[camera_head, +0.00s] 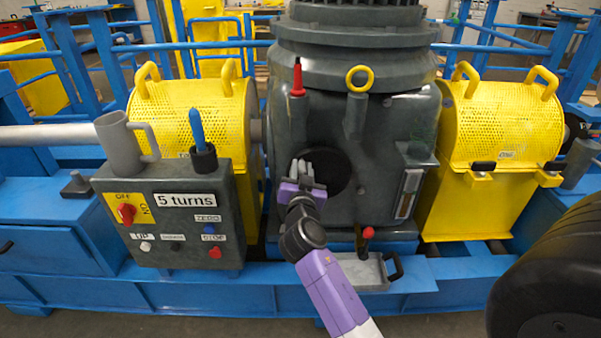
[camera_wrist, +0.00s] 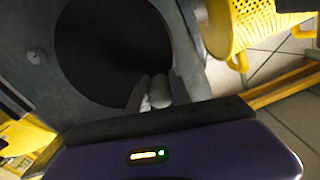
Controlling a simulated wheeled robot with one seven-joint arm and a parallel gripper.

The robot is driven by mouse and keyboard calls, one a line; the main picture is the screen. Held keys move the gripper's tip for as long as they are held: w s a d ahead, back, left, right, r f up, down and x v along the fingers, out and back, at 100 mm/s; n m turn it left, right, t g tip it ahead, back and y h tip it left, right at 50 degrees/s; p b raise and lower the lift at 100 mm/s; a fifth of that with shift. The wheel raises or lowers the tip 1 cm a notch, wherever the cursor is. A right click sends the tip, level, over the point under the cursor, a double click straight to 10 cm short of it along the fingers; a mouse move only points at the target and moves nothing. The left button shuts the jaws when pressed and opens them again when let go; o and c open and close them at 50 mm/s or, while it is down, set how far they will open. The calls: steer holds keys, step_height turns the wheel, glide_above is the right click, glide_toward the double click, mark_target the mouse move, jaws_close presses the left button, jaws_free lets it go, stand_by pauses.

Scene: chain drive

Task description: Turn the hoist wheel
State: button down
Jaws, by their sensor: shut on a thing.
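A dark round disc (camera_head: 338,178), which looks like the hoist wheel, sits in the front of the grey gear housing (camera_head: 400,125). In the wrist view the same dark disc (camera_wrist: 105,45) fills the upper left. A short grey rounded knob (camera_wrist: 159,92) stands at the disc's lower edge. My gripper (camera_head: 305,174) reaches in from below at the disc's left side. In the wrist view its fingers lie on both sides of the knob, shut on it. My gripper hides part of the disc in the head view.
Yellow perforated guards (camera_head: 500,120) flank the housing. A red-knobbed lever (camera_head: 367,234) stands below. A big black rounded thing (camera_head: 555,270) fills the lower right.

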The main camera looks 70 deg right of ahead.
steer(key=c, duration=1.2)
jaws_free()
steer(key=shift+o, duration=0.2)
steer(key=b+v, duration=0.1)
steer(key=v, duration=0.6)
steer(key=shift+a, duration=0.4)
steer(key=shift+s, duration=0.15)
